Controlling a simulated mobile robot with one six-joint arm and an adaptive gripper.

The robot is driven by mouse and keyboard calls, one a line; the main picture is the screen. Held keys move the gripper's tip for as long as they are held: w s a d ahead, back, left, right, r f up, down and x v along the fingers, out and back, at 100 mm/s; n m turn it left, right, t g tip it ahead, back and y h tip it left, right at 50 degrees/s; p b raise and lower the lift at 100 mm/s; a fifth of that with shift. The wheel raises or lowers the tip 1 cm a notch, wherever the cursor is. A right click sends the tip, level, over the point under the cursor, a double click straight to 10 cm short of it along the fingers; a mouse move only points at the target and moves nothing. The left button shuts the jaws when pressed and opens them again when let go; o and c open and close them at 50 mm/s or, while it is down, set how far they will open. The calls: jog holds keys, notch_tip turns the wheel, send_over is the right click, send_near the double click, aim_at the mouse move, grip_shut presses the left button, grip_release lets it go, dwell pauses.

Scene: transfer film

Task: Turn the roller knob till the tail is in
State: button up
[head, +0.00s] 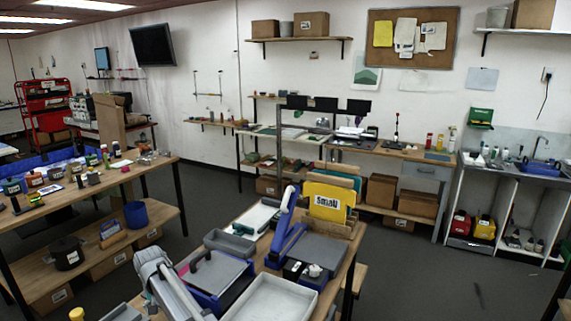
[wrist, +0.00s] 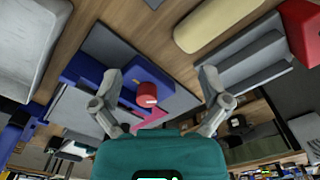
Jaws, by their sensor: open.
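In the wrist view my gripper (wrist: 159,76) is open, with its two grey fingers well apart and nothing between their tips. A red round knob (wrist: 147,94) shows beyond the fingers, nearer the left one, on a blue housing (wrist: 160,76). I see no contact with it. A pink strip (wrist: 151,119) lies beside the housing, partly hidden by my gripper's body. I cannot tell whether it is the tail. In the head view a blue-framed device with a grey top (head: 212,275) stands on the near bench. The red knob cannot be made out there.
A pale grey tray (head: 270,299) lies at the bench front. A blue lever-arm tool (head: 287,222) and a yellow "Small" sign (head: 328,200) stand behind. The wrist view also shows a cream rounded bar (wrist: 217,24), grey stepped block (wrist: 243,64) and red block (wrist: 301,30).

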jog(key=d+f+m+b, duration=0.1)
jog(key=d+f+b, duration=0.1)
jog(key=d, duration=1.3)
jog(key=d+f+m+b, duration=0.1)
jog(key=d+f+b, duration=0.2)
jog(key=d, duration=1.2)
jog(key=s+d+f+b, duration=0.1)
jog(key=s+d, duration=0.3)
jog(key=d, duration=0.4)
jog(key=s+d+f+m+b, duration=0.1)
jog(key=s+d, duration=0.3)
jog(key=d, duration=0.4)
jog(key=s+d+f+m+b, duration=0.1)
jog(key=s+d, duration=0.3)
jog(key=d, duration=0.5)
jog(key=shift+f+b, duration=0.8)
jog(key=shift+f, duration=0.05)
jog(key=shift+s, duration=0.1)
